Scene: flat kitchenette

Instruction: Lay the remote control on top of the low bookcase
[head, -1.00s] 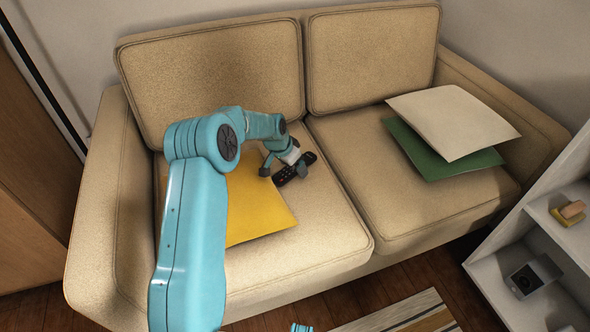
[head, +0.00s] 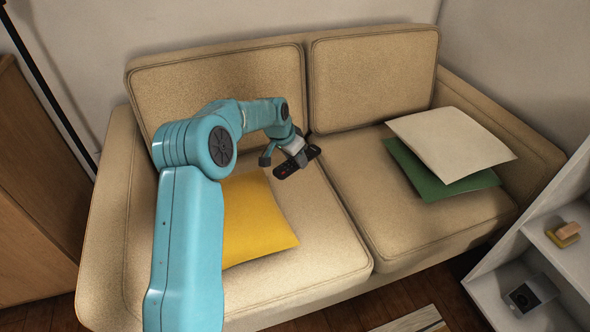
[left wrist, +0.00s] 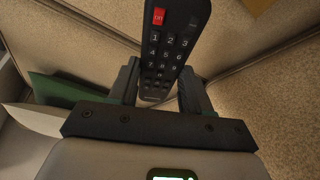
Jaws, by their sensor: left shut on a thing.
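The black remote control (head: 296,163) is held by my left gripper (head: 288,156) above the left seat of the beige sofa. In the left wrist view the remote control (left wrist: 172,42) shows its red button and number keys, with its lower end between the two dark fingers of my left gripper (left wrist: 158,82). The gripper is shut on it. The low bookcase (head: 537,262) is the white shelf unit at the right edge of the head view; only part of it shows, and its top surface is hard to make out. My right gripper is not in view.
A yellow cushion (head: 250,222) lies on the sofa's left seat (head: 318,250). A white cushion (head: 450,143) lies over a green cushion (head: 432,174) on the right seat. The bookcase's shelves hold a sponge-like block (head: 564,234) and a dark-fronted box (head: 532,295).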

